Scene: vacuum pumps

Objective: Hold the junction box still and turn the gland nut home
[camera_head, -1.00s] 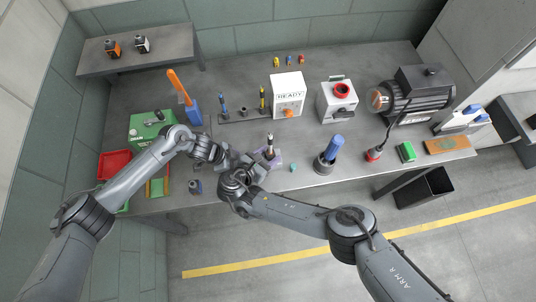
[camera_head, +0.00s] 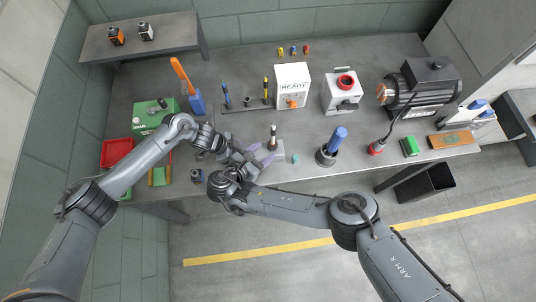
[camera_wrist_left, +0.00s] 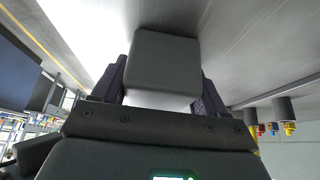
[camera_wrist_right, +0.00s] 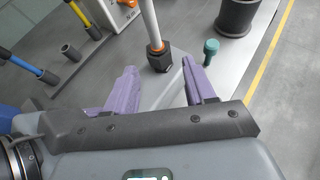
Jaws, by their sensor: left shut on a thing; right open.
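In the left wrist view a plain grey block, which looks like the junction box (camera_wrist_left: 166,58), sits between the dark purple fingers of my left gripper (camera_wrist_left: 160,88), which is shut on it. The rod (camera_head: 273,138) also shows in the head view. No finger visibly touches it.
A small teal peg (camera_wrist_right: 211,48) and a dark cylinder with a blue handle (camera_head: 327,155) stand right of the rod. A tool rack (camera_head: 247,105) and a READY box (camera_head: 293,88) are behind. A green case (camera_head: 150,115) and red tray (camera_head: 116,152) are left.

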